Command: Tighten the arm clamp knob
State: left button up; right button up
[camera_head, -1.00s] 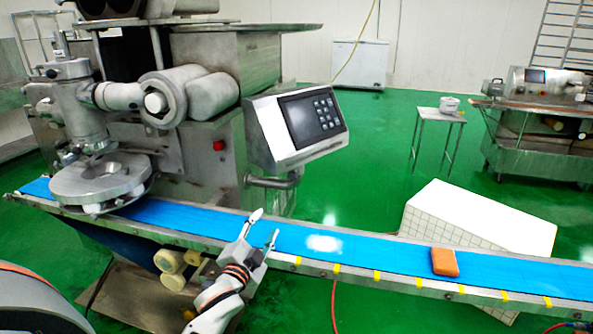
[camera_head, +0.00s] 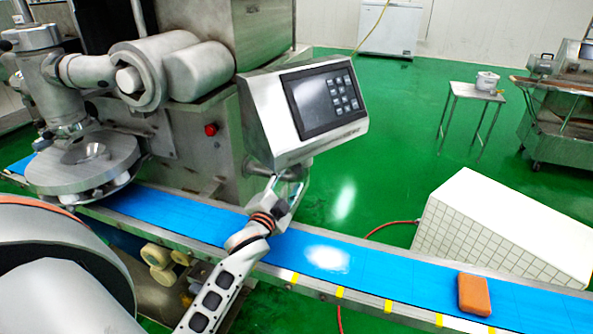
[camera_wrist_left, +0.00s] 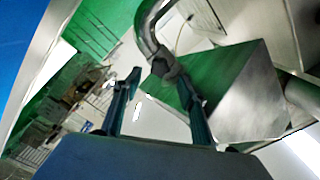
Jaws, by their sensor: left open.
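The control panel (camera_head: 303,110) is a steel box with a dark screen and keys, on the support arm of the encrusting machine. My left gripper (camera_head: 287,178) is open, just under the panel's lower left edge. It covers most of the support arm there. In the left wrist view, a bent steel pipe (camera_wrist_left: 148,28) comes down from the top. A small dark piece (camera_wrist_left: 165,68) at its lower end, perhaps the arm clamp knob, lies near the fingertips (camera_wrist_left: 155,74). I cannot tell whether they touch it. The knob is not clear in the head view. My right gripper is not in view.
The blue conveyor belt (camera_head: 393,279) runs below my left arm, with an orange block (camera_head: 474,294) on it. The machine body (camera_head: 222,150) and a round steel plate (camera_head: 82,165) stand left.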

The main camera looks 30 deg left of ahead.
aim_at(297, 169)
pick_arm(q)
jog(key=shift+x, duration=2.55)
jog(key=c, duration=1.1)
